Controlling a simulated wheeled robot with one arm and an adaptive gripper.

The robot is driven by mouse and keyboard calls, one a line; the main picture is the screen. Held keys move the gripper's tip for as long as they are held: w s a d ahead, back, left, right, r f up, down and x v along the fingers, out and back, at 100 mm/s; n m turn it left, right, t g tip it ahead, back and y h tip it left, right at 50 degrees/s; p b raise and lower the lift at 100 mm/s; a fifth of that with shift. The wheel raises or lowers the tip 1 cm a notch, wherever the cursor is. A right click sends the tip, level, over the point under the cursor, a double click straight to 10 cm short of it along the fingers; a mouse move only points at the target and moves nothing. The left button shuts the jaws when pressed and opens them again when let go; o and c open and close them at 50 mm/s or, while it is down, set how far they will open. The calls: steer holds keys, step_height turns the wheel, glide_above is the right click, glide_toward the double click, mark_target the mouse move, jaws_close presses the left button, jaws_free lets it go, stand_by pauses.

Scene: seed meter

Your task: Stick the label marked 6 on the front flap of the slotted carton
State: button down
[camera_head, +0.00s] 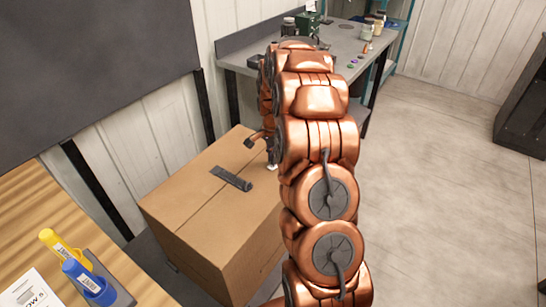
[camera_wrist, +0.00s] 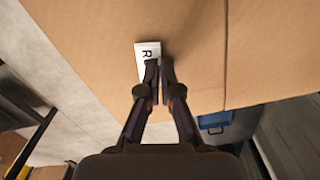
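The brown slotted carton (camera_head: 205,215) stands in front of the wall, with a dark strip-like piece (camera_head: 231,179) on its top. It fills much of the wrist view (camera_wrist: 190,25), where a straight seam runs across its surface. A white label (camera_wrist: 145,52) showing a dark letter like R lies flat against the carton near its edge. My gripper (camera_wrist: 160,67) has its fingertips nearly together over the label's right side, and they cover part of it. I cannot tell whether they touch it. No 6 is readable on the label.
A wooden surface (camera_head: 30,215) at lower left holds a yellow tool (camera_head: 62,249), a blue tool (camera_head: 88,281) and a white printed card (camera_head: 28,290). A grey bench (camera_head: 345,45) with small items stands behind. Open floor (camera_head: 430,200) lies to the right.

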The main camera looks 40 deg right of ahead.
steer(key=shift+f, duration=0.35)
stand_by(0.7)
steer(key=c, duration=1.8)
jaws_free()
steer(key=o, duration=0.6)
steer(key=shift+c, duration=0.2)
steer(key=shift+r, duration=0.1)
steer(key=shift+r, duration=3.4)
